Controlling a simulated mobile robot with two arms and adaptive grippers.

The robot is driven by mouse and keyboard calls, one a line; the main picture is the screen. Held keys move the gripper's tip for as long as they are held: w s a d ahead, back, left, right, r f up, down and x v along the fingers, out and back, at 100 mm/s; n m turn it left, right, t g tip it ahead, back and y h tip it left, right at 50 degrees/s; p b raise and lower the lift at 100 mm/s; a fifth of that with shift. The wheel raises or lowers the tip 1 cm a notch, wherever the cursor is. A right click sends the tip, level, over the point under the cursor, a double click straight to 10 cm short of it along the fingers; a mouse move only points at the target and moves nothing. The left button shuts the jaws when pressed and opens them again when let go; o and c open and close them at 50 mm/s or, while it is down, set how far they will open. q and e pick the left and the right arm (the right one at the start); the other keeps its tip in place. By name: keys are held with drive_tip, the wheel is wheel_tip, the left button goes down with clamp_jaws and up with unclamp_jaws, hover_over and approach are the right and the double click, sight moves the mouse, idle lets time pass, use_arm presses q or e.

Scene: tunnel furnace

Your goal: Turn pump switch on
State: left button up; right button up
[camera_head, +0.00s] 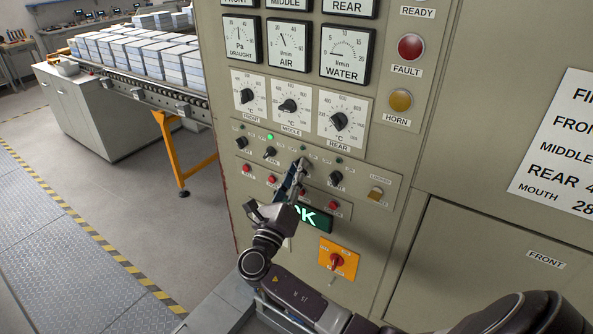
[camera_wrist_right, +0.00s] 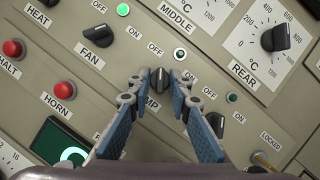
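The pump switch (camera_wrist_right: 159,81) is a black rotary knob on the beige panel, above a label partly hidden by a finger. In the right wrist view its white mark points up, towards OFF. My right gripper (camera_wrist_right: 162,82) is open, with one fingertip on each side of the knob and what looks like a small gap. In the head view the right gripper (camera_head: 298,172) reaches the switch row and hides most of this knob. The lamp above the fan switch (camera_wrist_right: 98,37) glows bright green; the pump lamp (camera_wrist_right: 180,54) looks dimmer in the head view. My left gripper is not in view.
Neighbouring knobs sit close on both sides, with red buttons such as the horn button (camera_wrist_right: 58,90) below. A green-lit display (camera_head: 316,217) and an orange main switch (camera_head: 338,260) lie lower. A conveyor with stacked blocks (camera_head: 150,55) stands at the left, beside open floor.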

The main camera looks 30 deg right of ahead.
clamp_jaws()
drive_tip(key=shift+w+a+m+g+h+b, duration=0.1)
drive_tip(key=shift+m+g+h+b, duration=0.55)
drive_tip(key=shift+m+g+b, duration=1.95)
drive_tip(key=shift+w+m+g+h+b, duration=0.15)
drive_tip(key=shift+m+g+h+b, duration=0.45)
drive_tip(key=shift+m+b, duration=4)
drive_tip(key=shift+w+a+m+g+h+b, duration=0.1)
drive_tip(key=shift+m+g+h+b, duration=1)
drive_tip(key=shift+m+b, duration=2.45)
drive_tip(key=shift+r+n+g+y+b, duration=0.1)
drive_tip(key=shift+n+g+y+b, duration=0.25)
drive_tip(key=shift+n+b, duration=0.2)
drive_tip(key=shift+o, duration=2.2)
unclamp_jaws()
drive_tip(key=v, duration=1.2)
drive_tip(key=shift+d, duration=0.1)
